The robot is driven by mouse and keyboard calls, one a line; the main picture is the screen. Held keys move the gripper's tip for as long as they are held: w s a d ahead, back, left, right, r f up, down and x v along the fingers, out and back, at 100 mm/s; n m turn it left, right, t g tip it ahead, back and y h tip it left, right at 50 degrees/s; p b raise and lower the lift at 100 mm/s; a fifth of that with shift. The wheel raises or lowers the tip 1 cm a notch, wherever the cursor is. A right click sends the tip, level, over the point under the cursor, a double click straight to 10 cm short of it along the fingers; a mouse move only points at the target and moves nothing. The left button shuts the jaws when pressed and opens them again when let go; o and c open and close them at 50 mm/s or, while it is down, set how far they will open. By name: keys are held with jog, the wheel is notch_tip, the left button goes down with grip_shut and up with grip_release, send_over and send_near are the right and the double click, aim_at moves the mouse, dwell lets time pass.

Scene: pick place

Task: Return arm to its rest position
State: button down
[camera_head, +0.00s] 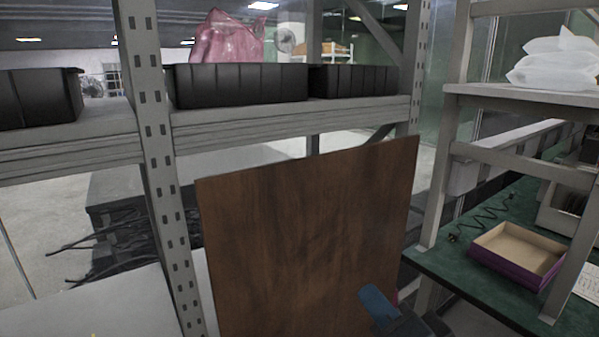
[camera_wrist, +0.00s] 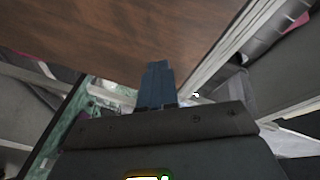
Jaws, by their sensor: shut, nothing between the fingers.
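My gripper (camera_head: 378,305) shows at the bottom of the head view, right of centre, with blue fingers pointing up and to the left. It is in front of the lower right part of a brown wooden board (camera_head: 305,240). In the wrist view the blue fingers of my gripper (camera_wrist: 157,82) are together with nothing between them. The board (camera_wrist: 120,35) fills the upper part of that view, beyond the fingertips. I cannot tell whether the fingers touch it. Most of my arm is out of view.
A grey metal shelf (camera_head: 110,138) with black bins (camera_head: 240,84) and a pink bag (camera_head: 228,38) stands behind the board. At right, a green-topped table (camera_head: 485,285) holds an open purple-sided box (camera_head: 517,254) and a cable. White bags (camera_head: 555,60) lie on the upper right shelf.

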jog(key=s+d+f+n+h, duration=0.1)
jog(key=s+d+f+n, duration=0.2)
jog(key=s, duration=0.5)
jog(key=s+d+f+n+h, duration=0.1)
jog(key=s+d+f, duration=0.35)
jog(key=s, duration=0.45)
jog(key=s+d+f+n+h, duration=0.2)
jog(key=s+f, duration=0.2)
jog(key=s, duration=0.4)
jog(key=s+d+r+n+g, duration=0.1)
jog(key=s+r+n, duration=0.1)
jog(key=s, duration=0.9)
jog(key=shift+d+n+h, duration=0.3)
jog(key=shift+d+n, duration=0.1)
jog(key=shift+n, duration=0.1)
jog(key=shift+s, duration=0.1)
